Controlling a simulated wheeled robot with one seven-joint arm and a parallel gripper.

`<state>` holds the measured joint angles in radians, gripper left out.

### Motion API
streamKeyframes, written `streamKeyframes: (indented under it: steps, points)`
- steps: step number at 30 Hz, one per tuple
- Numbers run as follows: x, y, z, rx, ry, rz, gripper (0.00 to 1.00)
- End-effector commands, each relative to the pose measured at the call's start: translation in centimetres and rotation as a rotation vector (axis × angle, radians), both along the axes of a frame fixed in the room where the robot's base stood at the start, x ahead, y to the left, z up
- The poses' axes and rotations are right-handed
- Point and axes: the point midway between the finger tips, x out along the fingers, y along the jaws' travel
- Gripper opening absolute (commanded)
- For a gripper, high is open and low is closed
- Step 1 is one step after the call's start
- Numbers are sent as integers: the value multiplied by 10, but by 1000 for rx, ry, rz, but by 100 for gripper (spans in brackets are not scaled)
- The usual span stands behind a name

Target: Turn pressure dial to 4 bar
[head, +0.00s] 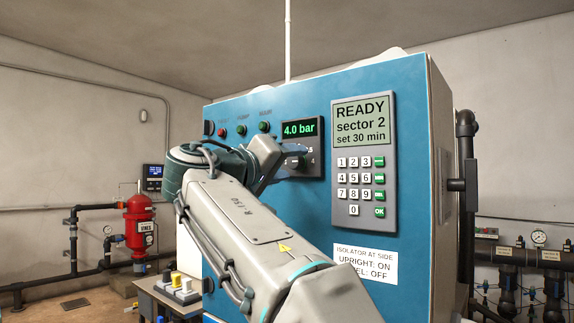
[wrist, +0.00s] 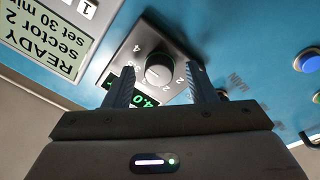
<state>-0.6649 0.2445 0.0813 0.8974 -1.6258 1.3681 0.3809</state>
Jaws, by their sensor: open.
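The pressure dial (wrist: 159,70) is a dark round knob on a grey plate with numbers around it, shown upside down in the wrist view. A green display reading 4.0 bar (head: 299,129) sits above it on the blue cabinet in the head view; there my gripper mostly hides the dial. My gripper (wrist: 162,85) is open, with one finger on each side of the knob. A gap shows between each finger and the knob, and I cannot tell how deep the fingers reach. The exact direction of the knob's pointer is unclear.
A keypad panel (head: 363,160) reading "READY sector 2 set 30 min" stands right of the dial. Several indicator lamps (head: 241,130) are at upper left. A box with knobs (head: 178,290) stands low at left, and dark pipes (head: 466,190) run along the cabinet's right side.

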Motion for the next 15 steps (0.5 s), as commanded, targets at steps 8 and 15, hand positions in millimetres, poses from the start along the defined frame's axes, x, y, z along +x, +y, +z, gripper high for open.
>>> streamKeyframes:
  steps: [8,15]
  points:
    - [-36,30,-7,0,0,6,51]
    - [-78,64,-13,-1,1,6,51]
